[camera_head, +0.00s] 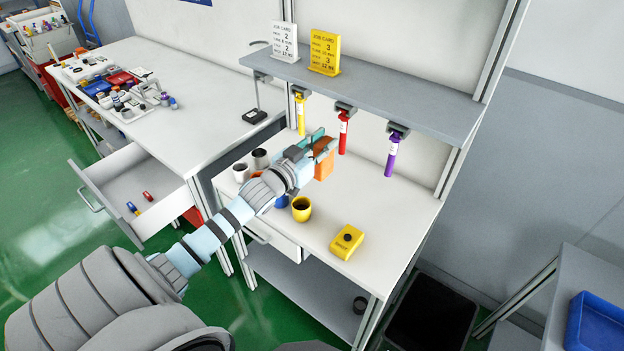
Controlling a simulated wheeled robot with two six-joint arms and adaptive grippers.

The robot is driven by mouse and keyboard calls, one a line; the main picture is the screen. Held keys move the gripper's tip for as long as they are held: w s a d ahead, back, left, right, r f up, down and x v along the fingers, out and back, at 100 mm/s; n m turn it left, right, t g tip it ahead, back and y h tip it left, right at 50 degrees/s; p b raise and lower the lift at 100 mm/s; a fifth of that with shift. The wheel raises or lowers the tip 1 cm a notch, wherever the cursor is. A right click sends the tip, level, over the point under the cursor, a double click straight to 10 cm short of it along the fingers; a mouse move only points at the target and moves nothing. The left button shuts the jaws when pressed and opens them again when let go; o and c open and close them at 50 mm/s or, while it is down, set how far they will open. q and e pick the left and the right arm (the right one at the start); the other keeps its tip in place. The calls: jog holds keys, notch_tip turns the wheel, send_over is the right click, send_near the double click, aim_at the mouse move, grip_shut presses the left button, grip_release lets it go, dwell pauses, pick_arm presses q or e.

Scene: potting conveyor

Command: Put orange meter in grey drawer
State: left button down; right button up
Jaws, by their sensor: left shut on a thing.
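My left gripper (311,150) reaches in over the small white bench and is shut on the orange meter (325,161), a boxy orange thing partly hidden by the fingers. The meter is above the bench's back part; whether it touches the bench top is hard to tell. A light grey drawer (160,214) stands pulled open under the left table, with a small blue thing and a small red thing inside. A second drawer front (277,240), under the small bench, is partly hidden by my arm. My right gripper is not in view.
A yellow cup (301,209), grey cups (240,172) and a yellow button box (346,242) stand on the bench. Yellow, red (343,132) and purple (392,156) tubes hang below the shelf (400,97). A loaded tray (136,113) sits on the left table.

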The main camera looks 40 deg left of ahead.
pick_arm(q)
notch_tip(320, 180, down, 18)
jog(key=b, duration=1.5)
jog(key=shift+f, duration=0.25)
jog(key=c, duration=1.6)
grip_release()
jog(key=shift+c, duration=0.2)
jog(key=o, duration=0.3)
